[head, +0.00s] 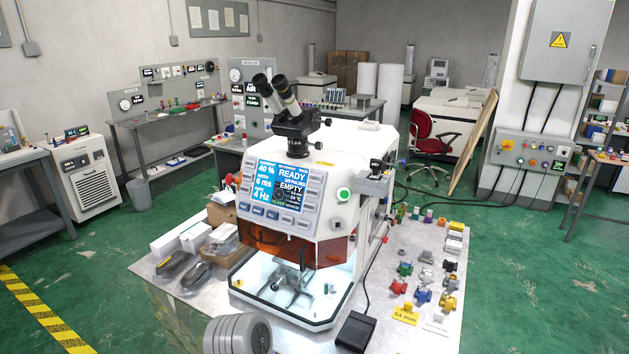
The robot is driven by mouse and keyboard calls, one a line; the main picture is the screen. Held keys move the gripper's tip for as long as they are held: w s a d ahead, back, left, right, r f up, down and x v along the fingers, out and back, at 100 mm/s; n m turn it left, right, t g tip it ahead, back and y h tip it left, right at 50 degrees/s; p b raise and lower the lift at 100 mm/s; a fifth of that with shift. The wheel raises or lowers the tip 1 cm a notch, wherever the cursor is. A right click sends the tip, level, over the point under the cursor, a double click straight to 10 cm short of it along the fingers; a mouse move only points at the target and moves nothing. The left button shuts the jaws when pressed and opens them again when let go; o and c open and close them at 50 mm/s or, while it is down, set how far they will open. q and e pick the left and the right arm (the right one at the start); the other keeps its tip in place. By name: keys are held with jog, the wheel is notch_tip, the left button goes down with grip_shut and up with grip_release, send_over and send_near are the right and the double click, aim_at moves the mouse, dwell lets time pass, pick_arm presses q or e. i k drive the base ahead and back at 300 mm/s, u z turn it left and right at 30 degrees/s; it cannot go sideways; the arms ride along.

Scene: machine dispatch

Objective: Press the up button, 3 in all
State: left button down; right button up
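The white machine (345,150) with a binocular eyepiece (277,97) stands on the bench in the middle of the head view. Its tilted front panel has a blue and black screen (281,186) reading 40 %, 6 ms, 4 Hz, READY and EMPTY. Grey keys line both sides of the screen, and a row of dark blue keys (272,215) runs below it. The key labels are too small to read, so I cannot tell which is the up button. A lit green round button (343,194) sits right of the panel.
An amber shield (295,246) hangs over the machine's lit chamber. A black pedal (355,331) lies at the bench front. Several small coloured parts (404,269) and a yellow 64 mm tag (405,314) lie to the right. Dark handheld items (193,276) and boxes (178,236) are on the left.

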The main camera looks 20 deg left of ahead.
aim_at(313, 178)
jog(key=k, duration=0.5)
jog(key=u, duration=2)
jog(key=i, duration=1.55)
jog(key=z, duration=2.1)
